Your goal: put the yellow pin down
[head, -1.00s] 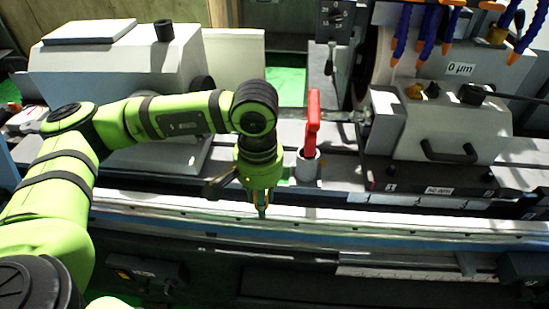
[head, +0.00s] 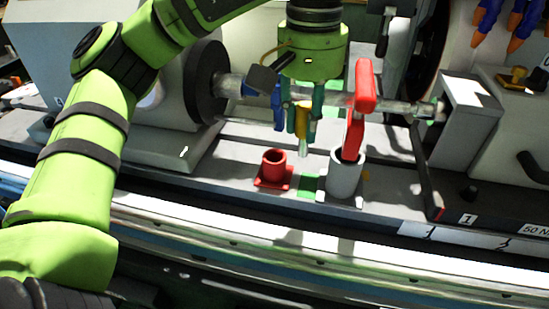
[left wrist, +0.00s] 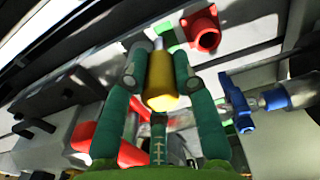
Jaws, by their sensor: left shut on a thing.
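My left gripper (head: 302,108) is shut on the yellow pin (head: 302,124), which hangs roughly upright with its grey tip down. The pin is above the machine bed, between a red socket (head: 273,172) and a grey cylinder holder (head: 345,178), and looks clear of both. In the left wrist view the yellow pin (left wrist: 161,82) sits between the green fingers (left wrist: 160,68), its grey end pointing away. The red socket (left wrist: 204,32) with its round opening shows empty there, right of the pin's tip. My right gripper is not in view.
A red handle (head: 357,110) stands up from the grey holder, close right of my gripper. A metal shaft (head: 235,84) runs behind it, with a blue part (head: 277,106) at the gripper's left. A green patch (head: 308,184) lies between socket and holder.

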